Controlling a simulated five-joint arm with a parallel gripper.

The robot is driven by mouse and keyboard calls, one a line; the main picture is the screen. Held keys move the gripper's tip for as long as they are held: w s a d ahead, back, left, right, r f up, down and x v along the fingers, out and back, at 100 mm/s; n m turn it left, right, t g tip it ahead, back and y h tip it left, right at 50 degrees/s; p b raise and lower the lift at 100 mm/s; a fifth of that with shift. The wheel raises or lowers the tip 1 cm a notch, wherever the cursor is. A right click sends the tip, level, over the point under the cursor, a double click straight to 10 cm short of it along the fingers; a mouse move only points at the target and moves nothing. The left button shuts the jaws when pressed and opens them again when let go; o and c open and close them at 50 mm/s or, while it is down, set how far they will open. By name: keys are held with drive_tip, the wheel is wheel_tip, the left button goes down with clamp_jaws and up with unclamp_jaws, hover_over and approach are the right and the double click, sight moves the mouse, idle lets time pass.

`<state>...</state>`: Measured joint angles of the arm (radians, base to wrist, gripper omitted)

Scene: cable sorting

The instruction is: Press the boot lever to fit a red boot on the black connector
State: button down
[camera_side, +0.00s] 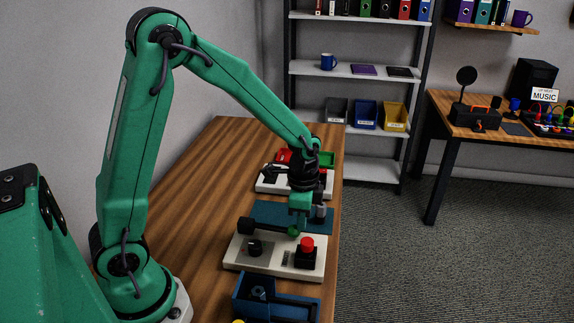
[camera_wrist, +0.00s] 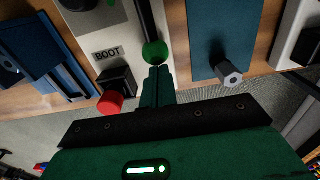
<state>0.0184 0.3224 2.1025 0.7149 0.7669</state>
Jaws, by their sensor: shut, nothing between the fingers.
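The boot lever is a black bar with a green ball (camera_side: 293,231) at its end, standing over a white base (camera_side: 240,258). In the wrist view the ball (camera_wrist: 155,53) is just beyond my fingertips; I cannot tell whether they touch. My gripper (camera_wrist: 160,70) is shut and empty, pointing down by the ball. A red cap (camera_side: 306,243) sits on a black block (camera_side: 305,259) on the same base. The red cap (camera_wrist: 110,102) also shows beside the BOOT label (camera_wrist: 107,54) in the wrist view. I cannot tell whether this is the connector with its boot.
A blue mat (camera_side: 262,213) with a grey hex-ended post (camera_wrist: 229,73) lies behind the base. Another white base (camera_side: 265,187) with red and green bins stands farther back. A blue tray (camera_side: 240,302) is at the front. The wooden table (camera_side: 190,210) is clear to the left.

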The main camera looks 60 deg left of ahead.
drive_tip(key=shift+f, duration=0.45)
drive_tip(key=shift+s, duration=0.1)
drive_tip(key=shift+d, duration=0.1)
drive_tip(key=w+d+r, duration=0.1)
drive_tip(key=w+r, duration=0.1)
drive_tip(key=r, duration=0.5)
drive_tip(key=w+d+r, duration=0.2)
drive_tip(key=r, duration=0.4)
drive_tip(key=shift+d+r, duration=0.25)
drive_tip(key=shift+r, duration=0.1)
drive_tip(key=s+a+r+n+t, duration=0.2)
drive_tip(key=s+n, duration=0.2)
drive_tip(key=s, duration=0.5)
drive_tip(key=s+a+r+n+t, duration=0.2)
drive_tip(key=s+n, duration=0.3)
drive_tip(key=s, duration=0.5)
drive_tip(key=shift+s+a+r+t, duration=0.2)
drive_tip(key=shift+s+r+t, duration=0.05)
drive_tip(key=shift+r+t, duration=0.55)
